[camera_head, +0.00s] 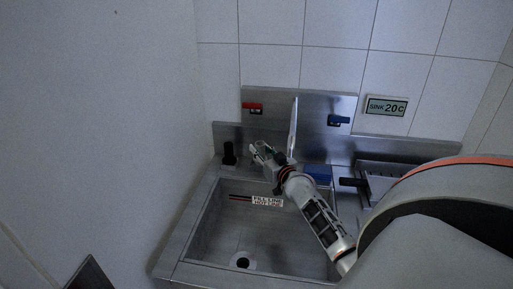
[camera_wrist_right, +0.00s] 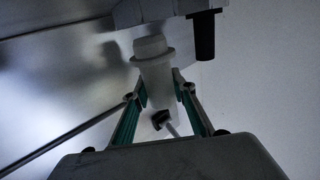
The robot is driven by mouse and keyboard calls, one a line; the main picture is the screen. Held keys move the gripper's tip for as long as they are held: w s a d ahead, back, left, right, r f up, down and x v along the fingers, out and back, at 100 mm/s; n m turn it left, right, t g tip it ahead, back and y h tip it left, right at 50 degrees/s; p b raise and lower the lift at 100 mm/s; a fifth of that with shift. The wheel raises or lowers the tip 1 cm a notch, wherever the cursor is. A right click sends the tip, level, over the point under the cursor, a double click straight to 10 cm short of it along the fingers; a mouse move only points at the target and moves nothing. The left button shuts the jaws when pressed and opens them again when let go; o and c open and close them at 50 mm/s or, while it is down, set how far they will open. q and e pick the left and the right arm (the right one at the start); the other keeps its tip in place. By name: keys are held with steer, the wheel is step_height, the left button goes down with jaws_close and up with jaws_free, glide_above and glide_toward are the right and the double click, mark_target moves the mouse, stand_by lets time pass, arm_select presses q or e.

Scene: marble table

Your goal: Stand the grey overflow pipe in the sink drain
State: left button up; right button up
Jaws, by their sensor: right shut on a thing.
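The steel sink (camera_head: 207,215) has a round dark drain (camera_head: 242,261) near the front of its basin floor; the drain looks empty. My right gripper (camera_head: 262,153) is above the back left part of the basin, up and behind the drain. In the right wrist view the fingers (camera_wrist_right: 160,104) are shut on a pale grey, collared tubular piece (camera_wrist_right: 154,70), which appears to be the overflow pipe. In the head view the pipe is hard to tell apart from the gripper, so its full length and tilt are unclear. My left gripper is out of view.
A black upright fitting (camera_head: 229,152) stands at the sink's back left corner, close to the gripper. A thin upright metal piece (camera_head: 293,125) rises behind the gripper. Red (camera_head: 252,106) and blue (camera_head: 339,120) handles sit on the backsplash. The front of the basin is free.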

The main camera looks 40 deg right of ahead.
steer(key=v, duration=1.5)
steer(key=shift+r, duration=0.2)
steer(key=shift+s, duration=0.15)
steer(key=o, duration=0.4)
steer(key=shift+c, duration=1)
steer(key=shift+a, duration=0.1)
